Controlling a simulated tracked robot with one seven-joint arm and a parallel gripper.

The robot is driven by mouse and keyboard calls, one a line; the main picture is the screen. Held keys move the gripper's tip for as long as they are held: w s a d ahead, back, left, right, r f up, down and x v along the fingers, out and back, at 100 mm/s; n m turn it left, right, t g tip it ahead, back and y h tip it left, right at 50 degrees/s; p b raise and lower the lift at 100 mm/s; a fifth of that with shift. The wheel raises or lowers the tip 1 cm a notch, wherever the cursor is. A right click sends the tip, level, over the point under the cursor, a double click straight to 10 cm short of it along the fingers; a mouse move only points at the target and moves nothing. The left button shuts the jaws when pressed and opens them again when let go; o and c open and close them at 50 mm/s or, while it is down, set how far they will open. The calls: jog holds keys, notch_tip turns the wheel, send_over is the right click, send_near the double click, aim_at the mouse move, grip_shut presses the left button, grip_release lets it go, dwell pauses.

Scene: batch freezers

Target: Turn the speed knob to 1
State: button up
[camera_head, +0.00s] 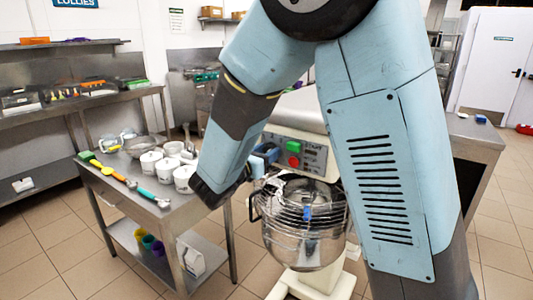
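A planetary mixer stands behind my arm, with a grey control panel (306,153) on its front. The panel carries a green button (294,147), a red button (293,161) and small markings too small to read. My gripper (267,157), dark with blue parts, is at the left end of the panel, close to it or touching. I cannot tell whether its fingers are open or shut. The speed knob is not clearly visible; my gripper covers the left part of the panel. The knob's setting cannot be read.
Below the panel is the steel bowl (301,246) with a wire guard. At left, a steel table (125,197) holds white containers (185,178) and coloured utensils. My arm fills the centre right. Tiled floor (85,255) is free at lower left.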

jog(key=shift+d, duration=0.1)
jog(key=c, duration=0.5)
jog(key=shift+o, duration=0.2)
jog(key=shift+n, duration=0.3)
jog(key=n, duration=1.2)
jog(key=shift+a+f+n, duration=0.15)
jog(key=shift+a+n, duration=0.05)
jog(key=shift+n, duration=0.1)
jog(key=n, duration=0.4)
jog(key=shift+a+f+n, duration=0.1)
jog(key=shift+n, duration=0.2)
